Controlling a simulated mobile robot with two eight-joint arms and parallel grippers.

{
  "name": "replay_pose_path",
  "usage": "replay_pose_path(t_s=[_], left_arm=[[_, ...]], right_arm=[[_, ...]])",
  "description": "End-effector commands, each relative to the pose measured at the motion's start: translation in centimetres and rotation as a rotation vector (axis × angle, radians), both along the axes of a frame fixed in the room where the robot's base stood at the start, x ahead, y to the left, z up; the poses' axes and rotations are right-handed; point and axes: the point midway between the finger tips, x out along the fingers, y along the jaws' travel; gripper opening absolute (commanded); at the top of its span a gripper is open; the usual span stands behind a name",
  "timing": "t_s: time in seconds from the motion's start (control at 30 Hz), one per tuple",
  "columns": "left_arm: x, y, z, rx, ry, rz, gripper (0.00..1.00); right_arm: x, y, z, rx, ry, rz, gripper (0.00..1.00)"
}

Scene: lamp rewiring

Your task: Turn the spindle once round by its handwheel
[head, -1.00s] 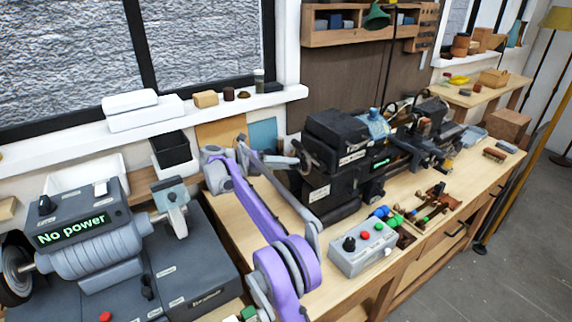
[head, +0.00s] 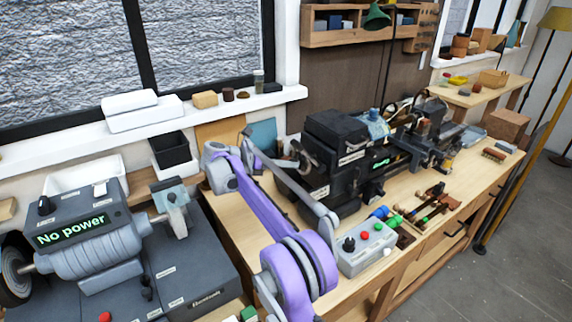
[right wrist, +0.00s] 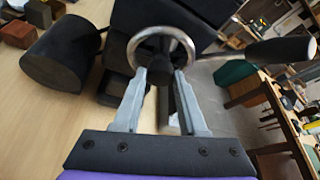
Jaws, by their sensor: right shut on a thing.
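The handwheel (right wrist: 165,30) is a silver ring with a dark hub on the left end of the dark lathe (head: 335,140). A black handle (right wrist: 285,49) sticks out to the right of the wheel in the right wrist view. My right gripper (right wrist: 160,74) is at the wheel, with its two grey fingers on either side of the hub area, shut on it. In the head view my right gripper (head: 288,162) reaches the lathe's left end, and the wheel is partly hidden there. My left gripper is not in view.
A grey control box (head: 367,246) with coloured buttons stands in front of the lathe. Small tools (head: 430,203) lie to its right. A grinder (head: 100,250) reading "No power" stands at the left. A window sill (head: 220,108) runs behind.

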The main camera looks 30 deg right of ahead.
Motion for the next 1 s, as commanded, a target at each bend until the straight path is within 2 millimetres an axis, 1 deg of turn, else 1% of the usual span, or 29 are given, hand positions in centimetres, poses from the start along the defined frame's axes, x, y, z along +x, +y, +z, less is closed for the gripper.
replay_pose_path(t_s=[1.0], left_arm=[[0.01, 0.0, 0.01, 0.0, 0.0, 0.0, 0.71]], right_arm=[[-0.43, -0.04, 0.09, 0.04, -0.507, -0.001, 0.0]])
